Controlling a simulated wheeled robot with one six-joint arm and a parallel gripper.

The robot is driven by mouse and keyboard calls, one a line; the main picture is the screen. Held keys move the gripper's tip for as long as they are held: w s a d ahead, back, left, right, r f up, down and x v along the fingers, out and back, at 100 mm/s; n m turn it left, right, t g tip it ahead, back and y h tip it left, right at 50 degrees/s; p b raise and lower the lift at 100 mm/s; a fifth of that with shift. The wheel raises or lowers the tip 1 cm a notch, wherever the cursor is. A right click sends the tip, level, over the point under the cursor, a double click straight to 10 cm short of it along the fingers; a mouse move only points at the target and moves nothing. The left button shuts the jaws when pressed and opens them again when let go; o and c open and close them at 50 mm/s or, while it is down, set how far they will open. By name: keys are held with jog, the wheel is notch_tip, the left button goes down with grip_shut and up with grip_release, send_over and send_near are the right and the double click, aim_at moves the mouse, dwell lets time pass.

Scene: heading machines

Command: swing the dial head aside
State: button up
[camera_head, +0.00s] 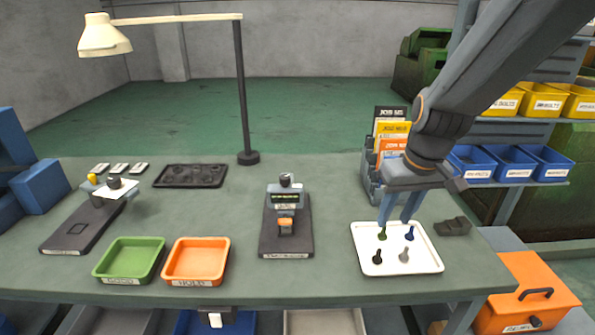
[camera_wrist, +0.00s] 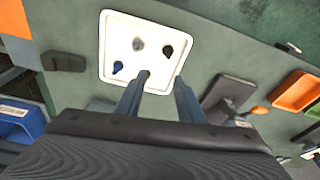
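No part is plainly marked as a dial head, and I cannot tell which of two bench devices carries it. The middle device (camera_head: 285,240) has a dark base, an upright grey head (camera_head: 285,198) with a dark display, and an orange part in front. It also shows in the wrist view (camera_wrist: 232,92). My gripper (camera_head: 396,218) is open above the white tray, right of both devices; its fingers also show apart in the wrist view (camera_wrist: 160,88).
The white tray (camera_head: 370,268) holds several small bolts, one close under a fingertip. Green (camera_head: 130,276) and orange (camera_head: 196,279) trays stand at the front. A lamp post (camera_head: 240,90), a dark tray (camera_head: 190,175) and a folder rack stand behind. Bench between middle device and white tray is clear.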

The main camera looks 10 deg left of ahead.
jog(key=w+a+r+n+y, duration=0.1)
jog(key=w+a+r+n, duration=0.15)
jog(key=a, duration=0.55)
jog(key=w+a+r+n+y, duration=0.15)
jog(key=w+a, duration=0.25)
jog(key=a, duration=0.5)
jog(key=w+a+r+n, duration=0.2)
jog(key=w+a+n, duration=0.15)
jog(key=a, duration=0.45)
jog(key=shift+w+p+x, duration=0.15)
jog(key=shift+p+x, duration=0.55)
jog(key=shift+x, duration=1)
jog(key=shift+w+p+x, duration=0.15)
jog(key=shift+p+x, duration=0.55)
jog(key=shift+x, duration=1)
jog(key=shift+a, duration=0.15)
jog(key=shift+r, duration=0.1)
grip_shut()
